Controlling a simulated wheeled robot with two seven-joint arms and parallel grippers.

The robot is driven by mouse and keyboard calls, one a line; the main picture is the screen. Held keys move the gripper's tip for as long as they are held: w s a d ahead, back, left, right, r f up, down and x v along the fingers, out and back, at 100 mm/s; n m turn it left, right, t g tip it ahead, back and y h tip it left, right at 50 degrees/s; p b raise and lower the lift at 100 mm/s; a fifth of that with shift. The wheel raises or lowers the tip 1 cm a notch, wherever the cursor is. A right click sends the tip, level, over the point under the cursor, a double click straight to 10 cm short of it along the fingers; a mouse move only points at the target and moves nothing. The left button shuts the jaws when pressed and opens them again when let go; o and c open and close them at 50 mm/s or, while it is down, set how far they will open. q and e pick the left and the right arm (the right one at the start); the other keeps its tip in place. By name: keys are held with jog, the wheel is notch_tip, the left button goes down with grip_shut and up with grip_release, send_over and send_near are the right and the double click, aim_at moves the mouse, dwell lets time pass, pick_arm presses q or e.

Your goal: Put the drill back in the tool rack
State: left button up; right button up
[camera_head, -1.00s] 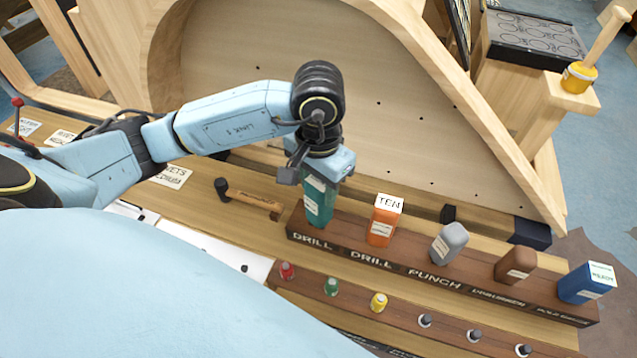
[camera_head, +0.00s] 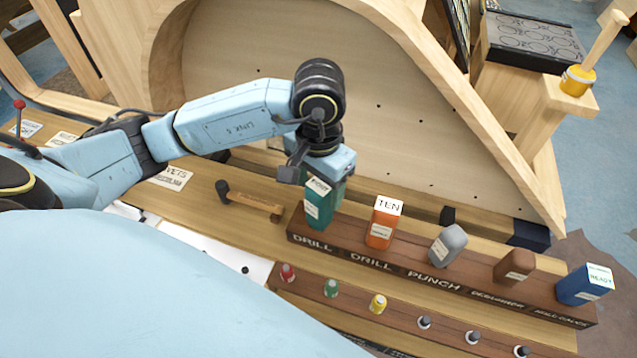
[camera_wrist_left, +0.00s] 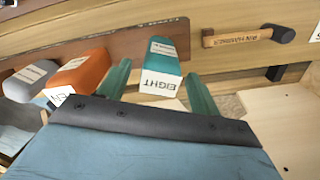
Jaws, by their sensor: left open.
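The teal drill (camera_head: 319,208) stands upright in the leftmost slot, labelled DRILL, of the brown tool rack (camera_head: 408,261). Its white top label shows in the head view. My left gripper (camera_head: 317,174) is open just above and behind the drill's top. In the left wrist view the drill (camera_wrist_left: 162,62), its top label reading EIGHT, shows between the two spread teal fingers of the gripper (camera_wrist_left: 157,88), with gaps on both sides. My right gripper is not in view.
An orange drill (camera_head: 382,229), a grey tool (camera_head: 448,245), a brown tool (camera_head: 514,266) and a blue tool (camera_head: 585,285) stand in the rack. A hammer (camera_head: 248,200) lies left of it. A lower rack (camera_head: 310,284) holds small coloured pieces. A curved wooden frame (camera_head: 190,70) rises behind.

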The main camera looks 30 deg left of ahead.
pick_arm(q)
notch_tip(320, 180, up, 11)
jog(key=p, duration=0.1)
jog(key=shift+r, duration=0.15)
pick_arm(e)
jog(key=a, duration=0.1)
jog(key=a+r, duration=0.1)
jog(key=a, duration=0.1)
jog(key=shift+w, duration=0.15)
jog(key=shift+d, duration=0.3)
